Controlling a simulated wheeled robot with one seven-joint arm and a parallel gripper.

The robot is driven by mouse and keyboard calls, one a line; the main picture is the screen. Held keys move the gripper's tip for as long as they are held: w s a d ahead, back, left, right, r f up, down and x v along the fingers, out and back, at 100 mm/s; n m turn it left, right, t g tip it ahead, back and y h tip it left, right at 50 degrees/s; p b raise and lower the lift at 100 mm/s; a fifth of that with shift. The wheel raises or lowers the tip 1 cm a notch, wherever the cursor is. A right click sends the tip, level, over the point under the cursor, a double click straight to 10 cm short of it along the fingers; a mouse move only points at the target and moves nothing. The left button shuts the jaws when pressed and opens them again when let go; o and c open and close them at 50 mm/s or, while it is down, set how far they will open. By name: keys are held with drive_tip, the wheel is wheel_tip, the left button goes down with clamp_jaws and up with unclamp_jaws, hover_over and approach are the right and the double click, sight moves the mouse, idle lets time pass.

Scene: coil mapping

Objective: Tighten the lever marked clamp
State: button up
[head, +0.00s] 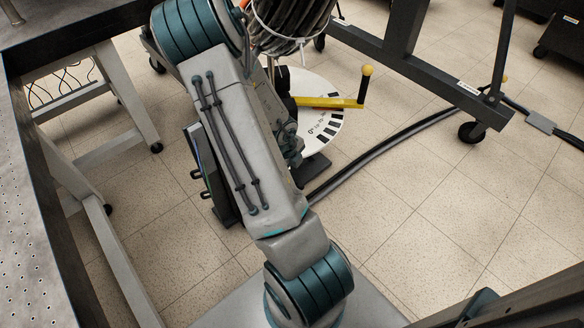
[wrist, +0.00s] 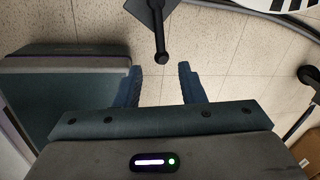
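In the wrist view, my gripper (wrist: 160,68) is open, with its two blue fingers apart and only floor showing between them. A black rod with a rounded end (wrist: 161,45) points toward the gap from a dark plate (wrist: 145,14) at the top. The rod's end appears just beyond the fingertips in the picture; I cannot tell the depth between them. No clamp marking is readable, so I cannot tell whether this rod is that lever. In the head view, a yellow bar (head: 325,102) with a yellow ball knob (head: 367,70) lies over a white marked dial (head: 322,128).
A bundle of dark cable (head: 290,18) hangs above the dial. A thick black cable (head: 400,135) runs across the floor to the right. A dark wheeled frame (head: 420,65) stands at the back right. A perforated table (head: 22,190) borders the left.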

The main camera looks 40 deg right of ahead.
drive_tip(key=shift+a+r+p, duration=0.15)
drive_tip(key=shift+r+p, duration=0.2)
drive_tip(key=shift+r, duration=0.45)
drive_tip(key=shift+a+r+p, duration=0.15)
drive_tip(key=shift+r+p, duration=0.2)
drive_tip(key=shift+r, duration=0.45)
drive_tip(key=w+a+r+n+t+y+p, duration=0.15)
drive_tip(key=a+r+n+p, duration=0.25)
drive_tip(key=a+r+n, duration=0.6)
drive_tip(key=w+a+r+n+t+y+p, duration=0.1)
drive_tip(key=a+r+n+y+p, duration=0.35)
drive_tip(key=r, duration=0.85)
drive_tip(key=s+a+r+n+h+p, duration=0.1)
drive_tip(key=s+a+r+n+p, duration=0.1)
drive_tip(key=r+n, duration=0.4)
drive_tip(key=s+a+r+n+h+p, duration=0.1)
drive_tip(key=s+a+r+n+p, duration=0.2)
drive_tip(key=s+r+n, duration=0.2)
drive_tip(key=s+a+r+n+h+p, duration=0.1)
drive_tip(key=s+a+r+n+p, duration=0.2)
drive_tip(key=r+n, duration=0.5)
drive_tip(key=shift+s+r+h+p, duration=0.35)
drive_tip(key=shift+r+h, duration=0.05)
drive_tip(key=shift+r, duration=0.45)
drive_tip(key=shift+a, duration=0.1)
